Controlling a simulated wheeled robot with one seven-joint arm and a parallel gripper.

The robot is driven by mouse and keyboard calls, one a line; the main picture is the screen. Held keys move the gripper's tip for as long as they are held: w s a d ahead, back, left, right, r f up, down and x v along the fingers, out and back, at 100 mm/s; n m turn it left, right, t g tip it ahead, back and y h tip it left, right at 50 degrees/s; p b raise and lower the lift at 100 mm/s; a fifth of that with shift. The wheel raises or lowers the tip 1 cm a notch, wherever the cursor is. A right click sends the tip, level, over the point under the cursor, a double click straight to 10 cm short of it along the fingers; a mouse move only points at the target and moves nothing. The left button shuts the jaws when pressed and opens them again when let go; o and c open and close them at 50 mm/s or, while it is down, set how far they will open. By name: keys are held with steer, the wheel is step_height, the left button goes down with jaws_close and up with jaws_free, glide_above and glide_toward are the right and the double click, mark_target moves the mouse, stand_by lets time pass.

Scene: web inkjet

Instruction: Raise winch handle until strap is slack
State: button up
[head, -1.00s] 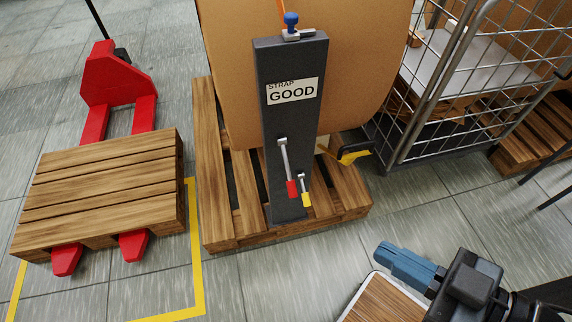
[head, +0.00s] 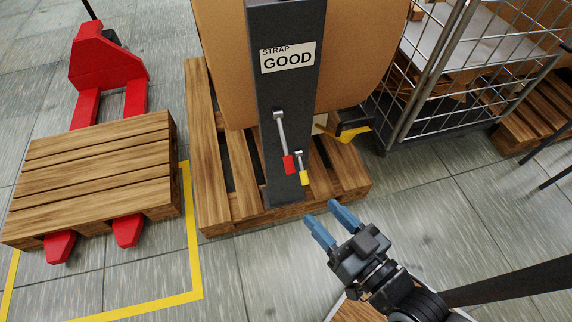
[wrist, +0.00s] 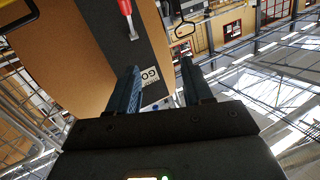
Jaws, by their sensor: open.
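A dark grey post (head: 286,75) stands upright at the front of a large brown roll on a pallet. It carries a label (head: 288,57) reading "STRAP GOOD". A longer lever with a red grip (head: 288,164) and a shorter one with a yellow grip (head: 306,178) hang down on its face; I cannot tell which is the winch handle. My gripper (head: 320,211) is open and empty, apart from both levers, below and to their right in the head view. In the wrist view, the red grip (wrist: 125,7) shows at the top, beyond the open fingers (wrist: 160,66). No strap is clearly visible.
The wooden pallet (head: 210,205) under the roll extends around the post's base. A red pallet jack (head: 108,58) with another pallet (head: 95,175) stands left, inside yellow floor lines. A wire cage cart (head: 440,90) stands right. Bare floor (head: 470,220) lies at the lower right.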

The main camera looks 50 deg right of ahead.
mark_target(286, 161)
steer(key=shift+w+d+f+m+h+b, duration=0.55)
steer(key=shift+w+d+f, duration=1.1)
steer(key=shift+w, duration=1.4)
steer(key=shift+w+d+f+m+h+b, duration=0.55)
steer(key=shift+w+d+f, duration=1.05)
steer(key=shift+w, duration=1.4)
steer(key=shift+w+d+f+m+h+b, duration=0.3)
steer(key=shift+w+d+f+m+h, duration=0.3)
steer(key=shift+w+d+f, duration=1.75)
steer(key=shift+w+a+r, duration=0.7)
steer(key=shift+a+r, duration=0.05)
steer(key=shift+c, duration=0.4)
jaws_close()
